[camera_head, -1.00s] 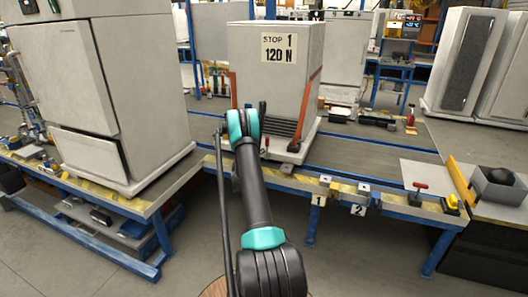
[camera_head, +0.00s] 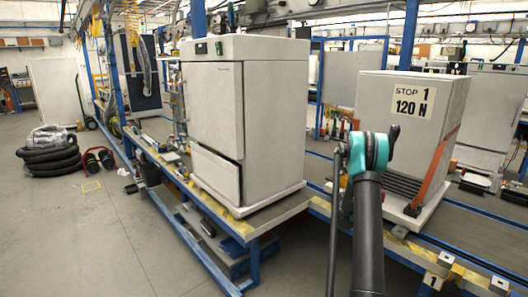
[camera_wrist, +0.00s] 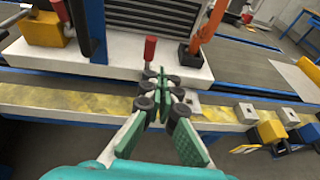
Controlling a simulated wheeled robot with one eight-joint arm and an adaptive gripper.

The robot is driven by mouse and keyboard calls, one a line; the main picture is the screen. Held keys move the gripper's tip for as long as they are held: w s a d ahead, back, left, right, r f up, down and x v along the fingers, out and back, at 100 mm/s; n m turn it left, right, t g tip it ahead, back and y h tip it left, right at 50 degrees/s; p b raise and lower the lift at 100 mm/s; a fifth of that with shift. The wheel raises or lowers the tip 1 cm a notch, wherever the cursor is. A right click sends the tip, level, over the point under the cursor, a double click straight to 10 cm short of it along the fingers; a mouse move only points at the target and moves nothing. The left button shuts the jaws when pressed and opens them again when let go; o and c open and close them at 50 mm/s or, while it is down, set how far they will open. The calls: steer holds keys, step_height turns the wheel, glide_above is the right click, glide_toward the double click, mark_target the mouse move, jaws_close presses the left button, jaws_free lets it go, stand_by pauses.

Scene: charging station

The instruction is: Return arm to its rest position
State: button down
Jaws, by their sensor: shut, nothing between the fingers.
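My gripper (camera_wrist: 167,92) shows in the wrist view with its fingers together and nothing between them. It points toward the front edge of the white base (camera_wrist: 120,55) under the box, with a yellow-striped conveyor edge (camera_wrist: 60,97) below. In the head view my arm reaches up at the right, its teal joint in front of the white box marked "STOP 1 120 N" (camera_head: 410,140). The gripper itself is hidden there. I cannot tell whether it touches anything.
A white cabinet (camera_head: 275,100) stands on the line left of my arm. A red-handled clamp (camera_wrist: 150,48) and orange bracket (camera_wrist: 210,22) are close to my gripper. Black coiled hoses (camera_head: 50,160) lie on the floor at far left.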

steer(key=s+a+r+m+g+y, duration=0.1)
steer(key=s+a+r+m+y, duration=0.3)
steer(key=s+a+m, duration=0.45)
steer(key=s+a+r+m+g+y, duration=0.1)
steer(key=s+a+r+m, duration=0.4)
steer(key=s+a, duration=0.55)
steer(key=s+a+f+m+y, duration=0.1)
steer(key=s+a, duration=0.4)
steer(key=s, duration=0.5)
steer(key=s+a+f+m+g+y, duration=0.1)
steer(key=s+a+f+m+y, duration=0.1)
steer(key=s+a+m, duration=0.4)
steer(key=s+a+f+m+g+y, duration=0.1)
steer(key=s+a+m+y, duration=0.3)
steer(key=s, duration=1)
steer(key=shift+a+f, duration=0.5)
steer(key=shift+a, duration=0.25)
steer(key=shift+m, duration=0.25)
